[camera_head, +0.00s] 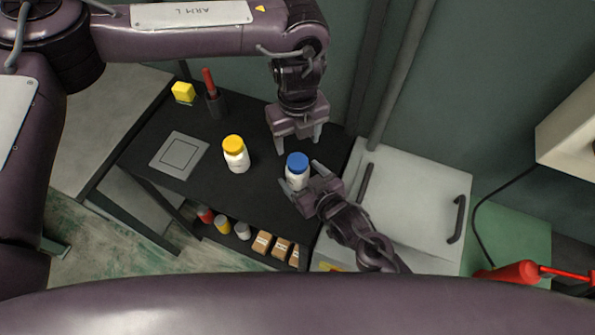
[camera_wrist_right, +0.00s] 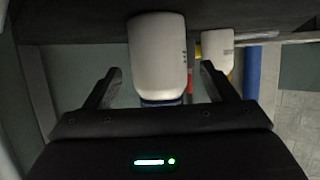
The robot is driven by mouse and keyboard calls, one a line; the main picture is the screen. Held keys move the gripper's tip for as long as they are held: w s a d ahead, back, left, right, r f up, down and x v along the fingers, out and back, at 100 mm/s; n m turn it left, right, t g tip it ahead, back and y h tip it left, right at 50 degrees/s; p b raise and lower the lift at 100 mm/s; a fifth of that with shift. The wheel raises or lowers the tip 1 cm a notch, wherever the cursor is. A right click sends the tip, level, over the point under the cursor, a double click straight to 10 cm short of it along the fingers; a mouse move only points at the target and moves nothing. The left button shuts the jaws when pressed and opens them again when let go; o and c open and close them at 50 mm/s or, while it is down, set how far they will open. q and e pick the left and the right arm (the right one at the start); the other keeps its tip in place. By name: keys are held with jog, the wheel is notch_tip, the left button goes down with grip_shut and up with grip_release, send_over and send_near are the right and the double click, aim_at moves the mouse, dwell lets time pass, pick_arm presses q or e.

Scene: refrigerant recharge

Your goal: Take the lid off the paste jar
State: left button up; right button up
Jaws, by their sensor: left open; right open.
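A white jar with a blue lid (camera_head: 297,161) stands upright on the black table. A white jar with a yellow lid (camera_head: 235,153) stands to its left; I cannot tell which is the paste jar. My right gripper (camera_head: 301,177) is open, its fingers on either side of the blue-lidded jar. In the right wrist view, that jar (camera_wrist_right: 158,58) is between the spread fingers, with gaps on both sides, its blue lid (camera_wrist_right: 162,103) partly hidden by the gripper. My left gripper (camera_head: 298,144) is open and empty, pointing down just behind the blue lid.
The black table (camera_head: 200,198) also holds a square grey plate (camera_head: 179,155), a yellow block (camera_head: 183,92) and a dark cup (camera_head: 216,105) with a red-handled tool. Small cans and boxes (camera_head: 262,242) sit on the shelf below. A white cabinet (camera_head: 415,205) stands to the right.

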pick_arm(q)
jog(key=shift+w, duration=0.1)
pick_arm(e)
jog(key=shift+x, duration=1.5)
jog(key=shift+c, duration=0.3)
